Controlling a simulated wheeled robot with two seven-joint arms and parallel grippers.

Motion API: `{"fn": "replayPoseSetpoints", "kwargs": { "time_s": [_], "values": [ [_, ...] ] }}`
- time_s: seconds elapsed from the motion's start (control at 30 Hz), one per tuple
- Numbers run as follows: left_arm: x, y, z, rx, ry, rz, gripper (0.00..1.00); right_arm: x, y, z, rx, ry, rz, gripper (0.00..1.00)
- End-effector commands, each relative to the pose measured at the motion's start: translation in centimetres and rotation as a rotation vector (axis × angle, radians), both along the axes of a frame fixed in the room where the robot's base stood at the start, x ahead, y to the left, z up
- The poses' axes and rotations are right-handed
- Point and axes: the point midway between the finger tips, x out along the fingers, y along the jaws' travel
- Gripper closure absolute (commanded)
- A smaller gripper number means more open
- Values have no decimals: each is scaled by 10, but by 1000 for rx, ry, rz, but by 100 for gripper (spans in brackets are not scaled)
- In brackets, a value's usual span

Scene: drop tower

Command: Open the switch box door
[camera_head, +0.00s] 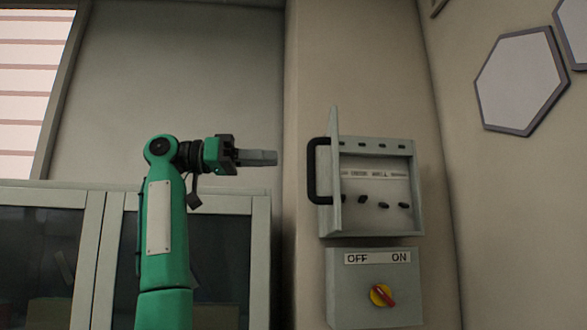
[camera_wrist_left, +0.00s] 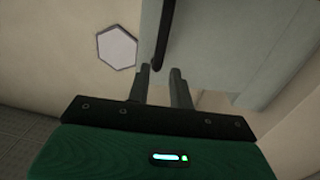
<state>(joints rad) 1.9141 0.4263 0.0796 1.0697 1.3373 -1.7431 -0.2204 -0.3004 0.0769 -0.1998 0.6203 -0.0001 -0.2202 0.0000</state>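The switch box (camera_head: 420,190) is mounted on the wall, and its grey door (camera_head: 335,175) stands swung out, seen nearly edge-on. A row of small black switches shows inside. The black door handle (camera_head: 312,172) is on the door's left face and also shows in the left wrist view (camera_wrist_left: 162,35). My left gripper (camera_head: 276,157) is left of the handle, with its fingers pointing right and apparently apart from the handle. My right gripper is in neither view.
Below the switch box is an OFF/ON box (camera_head: 345,305) with a red and yellow knob (camera_head: 382,295). A glass-fronted cabinet (camera_head: 95,250) stands at the left. Hexagonal panels (camera_head: 520,82) hang on the right wall.

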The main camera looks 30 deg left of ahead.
Motion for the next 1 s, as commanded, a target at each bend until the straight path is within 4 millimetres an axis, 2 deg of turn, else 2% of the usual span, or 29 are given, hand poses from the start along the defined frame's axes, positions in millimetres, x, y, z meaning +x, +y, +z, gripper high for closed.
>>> {"fn": "replayPoseSetpoints", "kwargs": {
  "time_s": [0.1,0.3,0.87,1.0],
  "values": [
    [-12,19,-2,-1,-1,1,78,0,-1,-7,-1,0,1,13],
    [-22,34,0,-1,1,0,78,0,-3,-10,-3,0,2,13],
    [-23,35,0,1,1,0,78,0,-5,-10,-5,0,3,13],
    [-13,33,-9,6,16,10,78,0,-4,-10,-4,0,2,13]
  ]
}}
